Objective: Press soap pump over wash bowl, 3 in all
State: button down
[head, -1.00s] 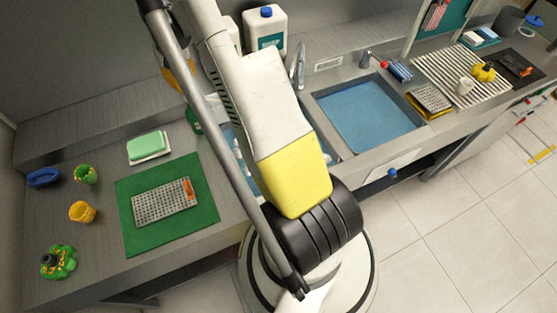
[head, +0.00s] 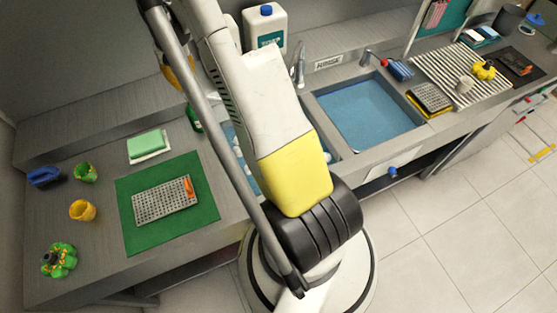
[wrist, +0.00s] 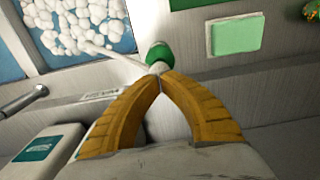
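The soap pump shows in the wrist view as a green bottle (wrist: 159,53) with a white pump head and a long white spout (wrist: 118,59) pointing toward the basin. In the head view its green bottle (head: 193,118) is mostly hidden by my arm. The blue wash bowl (wrist: 113,8) holds white foam below the spout's end; my arm hides much of it in the head view (head: 230,138). My gripper (wrist: 160,76) has its yellow fingertips together right at the pump head. Whether they touch it cannot be told. No object shows between the fingers.
A white jug (head: 265,29) stands behind the sinks near the faucet (head: 299,65). A second blue basin (head: 368,115) lies to the right. A green soap block (head: 146,143) and a green mat (head: 205,205) with a metal grater (head: 160,202) are on the left counter.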

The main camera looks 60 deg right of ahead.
aim_at(188, 94)
jog(key=shift+f+b, duration=1.75)
jog(key=shift+f, duration=0.4)
jog(key=shift+r, duration=0.1)
jog(key=shift+r+p, duration=1.25)
jog(key=shift+r, duration=1.1)
jog(key=shift+f, duration=0.15)
